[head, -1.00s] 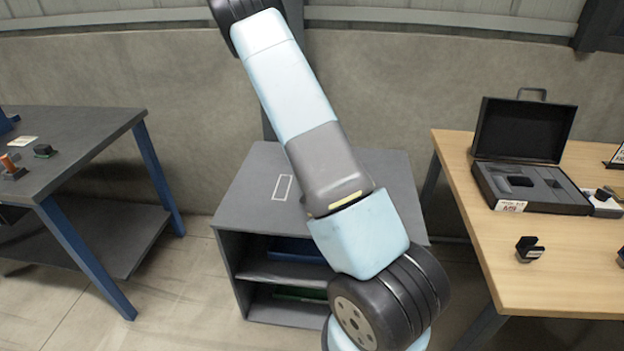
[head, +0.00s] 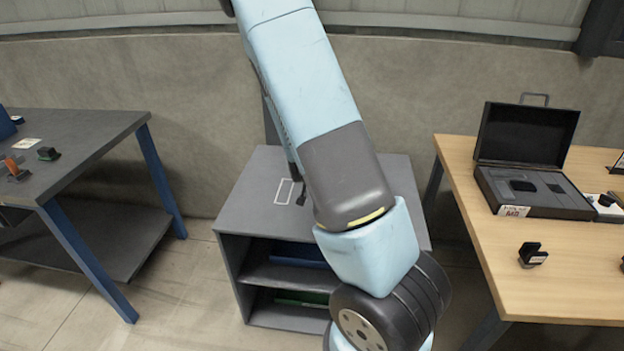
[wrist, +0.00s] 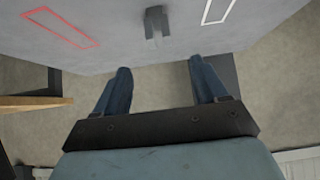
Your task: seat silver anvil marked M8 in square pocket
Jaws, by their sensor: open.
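In the wrist view my gripper (wrist: 159,66) is open and empty, with two bluish fingers spread apart. A small grey notched block (wrist: 156,22) stands on the grey cabinet top just beyond the fingertips, not touching them. It could be the silver anvil, but no marking is readable. In the head view, my arm hides most of the gripper area. The black case (head: 530,197) lies open on the wooden table, with cut-outs in its grey foam and a dark piece in one. Its label is too small to read surely, and I cannot tell which pocket is square.
The grey cabinet (head: 262,212) has a white outline (head: 285,190) on top; a red outline (wrist: 60,28) shows in the wrist view. A small dark part (head: 532,255) stands on the wooden table (head: 575,270). The dark workbench (head: 85,135) at left holds small parts.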

